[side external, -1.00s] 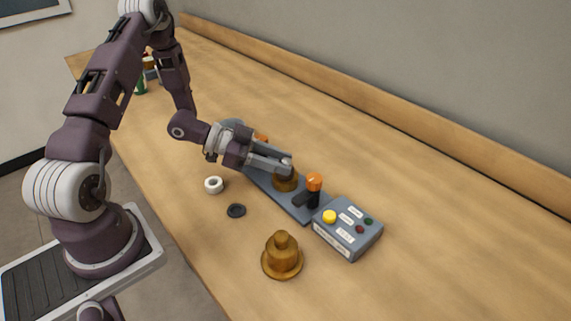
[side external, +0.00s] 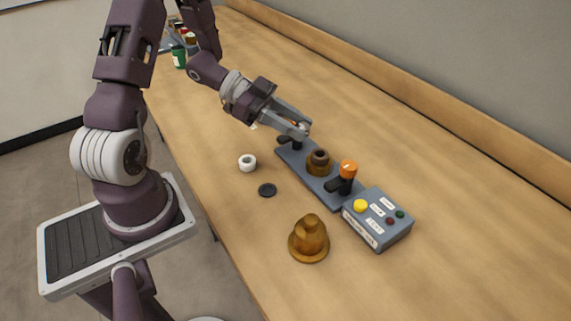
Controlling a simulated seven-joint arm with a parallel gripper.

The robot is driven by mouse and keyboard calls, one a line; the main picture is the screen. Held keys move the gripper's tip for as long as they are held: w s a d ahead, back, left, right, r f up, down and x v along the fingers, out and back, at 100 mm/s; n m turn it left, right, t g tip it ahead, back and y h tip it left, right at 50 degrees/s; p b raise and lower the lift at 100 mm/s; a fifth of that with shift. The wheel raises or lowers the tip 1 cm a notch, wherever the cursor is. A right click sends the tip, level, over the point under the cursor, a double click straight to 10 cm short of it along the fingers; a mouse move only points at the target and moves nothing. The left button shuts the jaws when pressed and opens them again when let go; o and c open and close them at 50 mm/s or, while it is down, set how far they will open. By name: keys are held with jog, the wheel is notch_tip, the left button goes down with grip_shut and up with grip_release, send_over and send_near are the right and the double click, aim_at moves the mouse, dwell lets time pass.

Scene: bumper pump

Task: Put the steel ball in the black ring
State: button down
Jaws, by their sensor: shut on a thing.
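My gripper (side external: 301,131) is shut, with a small rounded grey thing at its fingertips that looks like the steel ball (side external: 304,127); the fingers hide most of it. It is above the far end of the grey fixture plate. The black ring (side external: 267,190) lies flat on the table, in front of the plate, apart from the gripper. A brown bumper part (side external: 319,165) with a dark opening on top sits on the plate, right of the gripper.
A clamp with an orange knob (side external: 348,168) stands on the plate (side external: 327,196); another clamp (side external: 287,142) is below my gripper. A white ring (side external: 247,162), a bell-shaped brown part (side external: 309,240) and a button box (side external: 378,219) are nearby. The table behind the plate is clear.

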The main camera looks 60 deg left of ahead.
aim_at(263, 187)
jog(key=s+f+m+g+h, duration=0.2)
jog(key=s+f+g, duration=0.1)
jog(key=s, duration=0.5)
jog(key=shift+m, duration=0.4)
jog(key=f, duration=0.6)
jog(key=a+f, duration=0.1)
jog(key=f, duration=0.2)
jog(key=shift+s+f, duration=0.3)
jog(key=shift+f, duration=0.2)
jog(key=c, duration=1)
grip_release()
